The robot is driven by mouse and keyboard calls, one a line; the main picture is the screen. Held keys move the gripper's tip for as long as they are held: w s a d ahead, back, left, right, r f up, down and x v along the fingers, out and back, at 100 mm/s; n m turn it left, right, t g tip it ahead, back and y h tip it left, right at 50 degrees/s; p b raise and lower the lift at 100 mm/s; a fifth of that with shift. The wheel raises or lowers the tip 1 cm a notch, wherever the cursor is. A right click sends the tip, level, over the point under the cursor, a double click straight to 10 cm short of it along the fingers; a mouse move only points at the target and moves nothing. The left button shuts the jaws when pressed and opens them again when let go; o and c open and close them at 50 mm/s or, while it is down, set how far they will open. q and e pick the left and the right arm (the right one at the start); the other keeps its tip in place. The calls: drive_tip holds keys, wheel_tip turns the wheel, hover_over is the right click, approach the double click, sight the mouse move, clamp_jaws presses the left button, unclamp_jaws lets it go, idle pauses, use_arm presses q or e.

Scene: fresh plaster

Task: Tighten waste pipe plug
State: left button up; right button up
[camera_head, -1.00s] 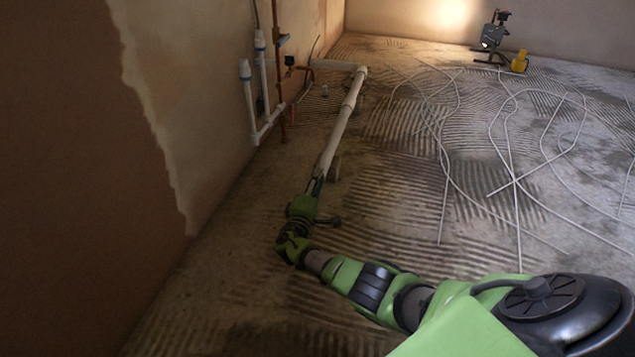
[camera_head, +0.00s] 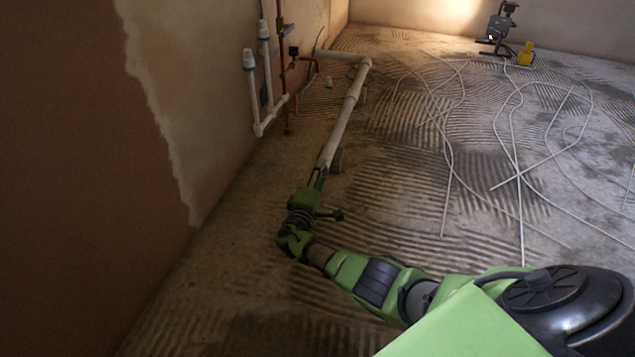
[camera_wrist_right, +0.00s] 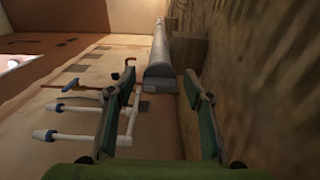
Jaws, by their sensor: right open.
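A pale waste pipe (camera_head: 346,118) runs along the floor towards me, its near end just beyond my right gripper (camera_head: 318,178). In the right wrist view the pipe's grey plugged end (camera_wrist_right: 158,77) faces me. It lies between and slightly beyond the fingertips of my right gripper (camera_wrist_right: 161,85). The jaws are open, one finger on each side, with no clear contact. In the head view the gripper hides much of this end, and the plug's thread cannot be made out. My left gripper is not in view.
A small block (camera_head: 337,161) supports the pipe on its right near the end. White wall pipes (camera_head: 263,124) and copper pipes (camera_head: 284,75) stand at the left wall. Loose thin white tubes (camera_head: 515,180) lie on the ridged floor. A work lamp (camera_head: 497,30) stands at the back.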

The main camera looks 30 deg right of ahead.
drive_tip(key=shift+v, duration=3.4)
